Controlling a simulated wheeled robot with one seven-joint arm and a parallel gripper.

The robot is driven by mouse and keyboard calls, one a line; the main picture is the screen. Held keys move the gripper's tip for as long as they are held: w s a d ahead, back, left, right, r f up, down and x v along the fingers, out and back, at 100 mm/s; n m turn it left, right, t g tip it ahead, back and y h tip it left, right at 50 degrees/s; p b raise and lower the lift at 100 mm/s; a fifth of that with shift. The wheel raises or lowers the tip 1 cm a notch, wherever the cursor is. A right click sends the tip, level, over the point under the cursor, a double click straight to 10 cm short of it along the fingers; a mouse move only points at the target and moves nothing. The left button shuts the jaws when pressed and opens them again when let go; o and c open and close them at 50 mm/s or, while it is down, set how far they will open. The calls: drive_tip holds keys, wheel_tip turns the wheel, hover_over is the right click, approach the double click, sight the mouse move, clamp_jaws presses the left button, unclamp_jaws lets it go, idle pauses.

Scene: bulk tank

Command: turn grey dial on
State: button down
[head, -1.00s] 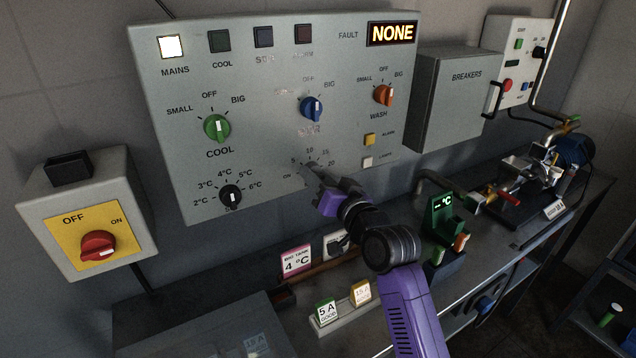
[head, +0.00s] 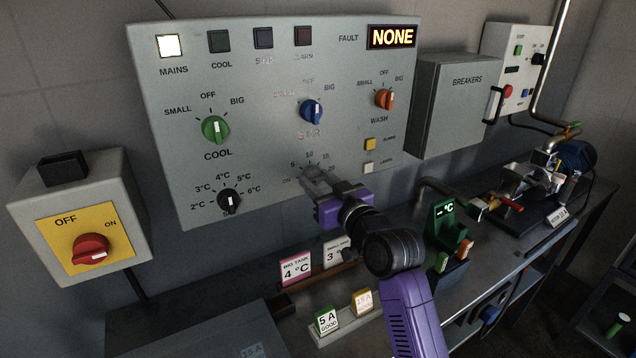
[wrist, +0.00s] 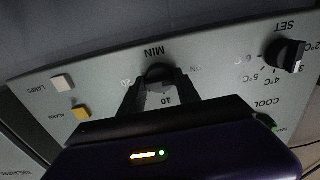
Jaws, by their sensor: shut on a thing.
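The grey dial (wrist: 160,73) sits low on the control panel, in a ring of marks with ON, 10, 20 and MIN readable in the wrist view. My gripper (wrist: 158,88) is shut on it, one finger on each side, with the dial's round face showing between the tips. In the head view my gripper (head: 318,180) is up against the panel below the blue knob and hides most of the dial. The dial's pointer direction cannot be made out.
The control panel (head: 262,165) also carries a green knob (head: 215,130), blue knob (head: 312,111), orange knob (head: 384,99) and black set knob (head: 230,201). The MAINS lamp (head: 171,46) is lit; the fault display (head: 392,37) reads NONE. Small cards stand on the bench below.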

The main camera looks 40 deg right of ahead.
drive_tip(key=shift+f, duration=0.15)
drive_tip(key=c, duration=0.9)
unclamp_jaws()
drive_tip(key=v, duration=0.7)
drive_tip(key=shift+s+a, duration=0.15)
drive_tip(key=shift+s, duration=0.25)
drive_tip(key=shift+r, duration=0.25)
